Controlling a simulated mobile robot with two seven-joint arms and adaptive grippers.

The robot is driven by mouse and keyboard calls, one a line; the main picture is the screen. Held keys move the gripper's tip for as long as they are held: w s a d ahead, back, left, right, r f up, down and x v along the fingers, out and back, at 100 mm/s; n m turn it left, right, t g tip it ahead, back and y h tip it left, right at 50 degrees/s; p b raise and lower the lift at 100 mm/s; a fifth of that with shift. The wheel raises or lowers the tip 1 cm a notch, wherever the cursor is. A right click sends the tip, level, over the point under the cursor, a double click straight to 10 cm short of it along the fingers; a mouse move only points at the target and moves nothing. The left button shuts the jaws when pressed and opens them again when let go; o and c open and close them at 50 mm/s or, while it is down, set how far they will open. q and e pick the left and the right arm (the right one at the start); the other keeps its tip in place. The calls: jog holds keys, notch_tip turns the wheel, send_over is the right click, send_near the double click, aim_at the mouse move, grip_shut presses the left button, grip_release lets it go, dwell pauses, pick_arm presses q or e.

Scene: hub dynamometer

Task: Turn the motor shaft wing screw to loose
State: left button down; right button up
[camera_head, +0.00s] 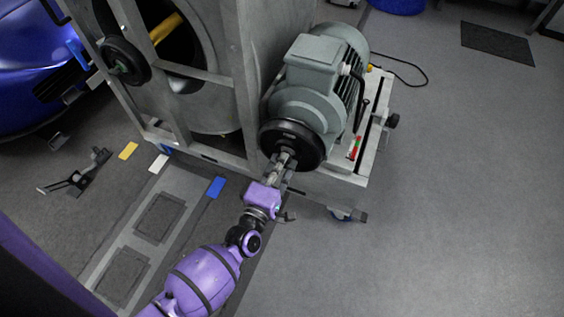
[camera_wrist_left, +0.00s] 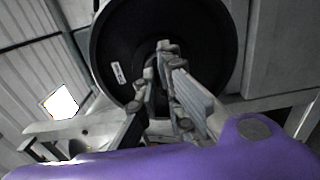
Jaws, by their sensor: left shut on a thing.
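The grey motor (camera_head: 315,75) sits on its cart, with a black round disc (camera_head: 301,136) at its front end. My left gripper (camera_head: 286,158) reaches up to the middle of this disc and is shut on the motor shaft wing screw. In the left wrist view, the black disc (camera_wrist_left: 205,25) fills the top, and the gripper's fingers (camera_wrist_left: 164,62) close in front of its centre. The small grey screw (camera_wrist_left: 165,45) is mostly hidden between the fingertips, so its turn angle cannot be told. My right gripper is not in view.
The cart (camera_head: 340,172) carries the motor beside a tall grey frame (camera_head: 243,80). A blue car (camera_head: 35,60) stands at the left. A black stand (camera_head: 78,177) lies on the floor at left.

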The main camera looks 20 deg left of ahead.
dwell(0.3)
pick_arm(q)
jog(key=c, duration=1.9)
grip_release()
jog(key=s, duration=1.2)
jog(key=shift+a, duration=0.25)
